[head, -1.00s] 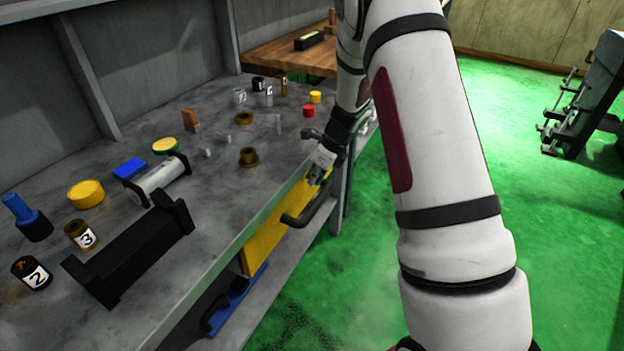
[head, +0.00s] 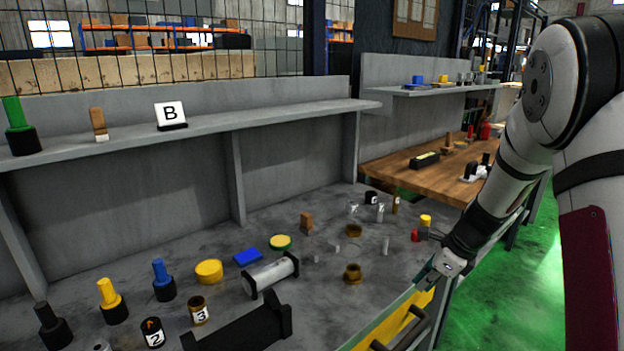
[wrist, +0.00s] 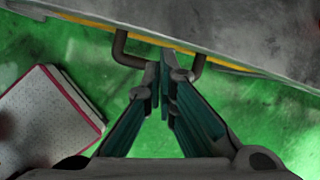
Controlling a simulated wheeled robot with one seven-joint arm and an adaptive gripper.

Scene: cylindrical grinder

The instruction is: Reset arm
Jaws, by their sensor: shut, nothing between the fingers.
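My gripper (head: 428,274) is at the front edge of the grey workbench (head: 330,215), on the aisle side, above and beyond the dark handle (head: 404,332) of a yellow front panel (head: 385,330). In the wrist view my gripper's teal fingers (wrist: 163,78) come together at the tips, with nothing between them. The dark handle (wrist: 123,50) shows there beyond and beside the fingertips, under the bench edge. I cannot tell whether the fingertips touch it. My arm reaches in from the right of the head view, bent at the elbow.
The bench holds a white-and-black cylinder fixture (head: 271,274), a black cradle (head: 240,335), a brown flanged bushing (head: 352,274) and several small parts. A shelf (head: 75,152) with a "B" sign (head: 170,114) runs behind. Green floor (head: 490,300) is open at right.

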